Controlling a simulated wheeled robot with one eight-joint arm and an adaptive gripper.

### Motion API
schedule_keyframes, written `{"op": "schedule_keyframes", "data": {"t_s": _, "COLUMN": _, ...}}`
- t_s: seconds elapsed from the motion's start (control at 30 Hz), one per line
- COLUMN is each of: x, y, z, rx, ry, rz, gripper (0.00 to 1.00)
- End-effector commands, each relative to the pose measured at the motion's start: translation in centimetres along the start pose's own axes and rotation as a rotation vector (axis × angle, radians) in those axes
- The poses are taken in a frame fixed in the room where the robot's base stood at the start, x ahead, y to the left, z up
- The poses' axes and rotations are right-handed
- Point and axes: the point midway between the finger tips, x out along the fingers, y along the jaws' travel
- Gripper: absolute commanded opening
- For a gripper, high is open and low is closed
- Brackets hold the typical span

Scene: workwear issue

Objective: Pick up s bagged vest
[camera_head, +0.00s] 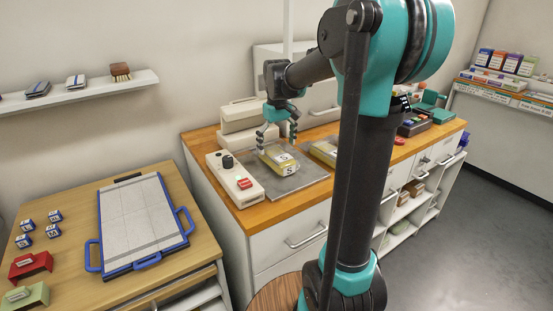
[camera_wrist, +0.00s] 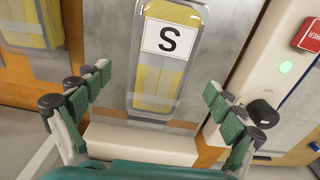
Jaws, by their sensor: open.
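The S bagged vest (camera_head: 279,159) is a yellow vest in a clear bag with a white label marked S. It lies on a grey metal plate (camera_head: 296,181) on the wooden-topped counter. My gripper (camera_head: 277,135) is just above it, with its fingers open to either side. In the wrist view the bagged vest (camera_wrist: 166,60) lies beyond and between the open fingertips of my gripper (camera_wrist: 158,85), which do not touch it. Its lower end shows clear of the fingers.
Another yellow bagged item (camera_head: 323,151) lies to the right, partly behind my arm. A white control box (camera_head: 235,180) with a black knob and red label stands at the plate's left. A blue-framed board (camera_head: 140,217) lies on the left table. A wall shelf (camera_head: 80,92) hangs behind.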

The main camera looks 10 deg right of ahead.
Motion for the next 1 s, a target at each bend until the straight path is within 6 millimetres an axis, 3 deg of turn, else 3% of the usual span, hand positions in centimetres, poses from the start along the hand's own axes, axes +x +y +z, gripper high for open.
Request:
{"op": "schedule_keyframes", "data": {"t_s": 0.2, "x": 2.9, "y": -0.1, "z": 0.1, "rx": 0.0, "ry": 0.0, "rz": 0.0, "gripper": 0.94}}
{"op": "schedule_keyframes", "data": {"t_s": 0.5, "x": 3.4, "y": -0.1, "z": 0.1, "rx": 0.0, "ry": 0.0, "rz": 0.0, "gripper": 0.94}}
{"op": "schedule_keyframes", "data": {"t_s": 1.0, "x": 3.3, "y": -0.1, "z": 0.1, "rx": 0.0, "ry": 0.0, "rz": 0.0, "gripper": 0.33}}
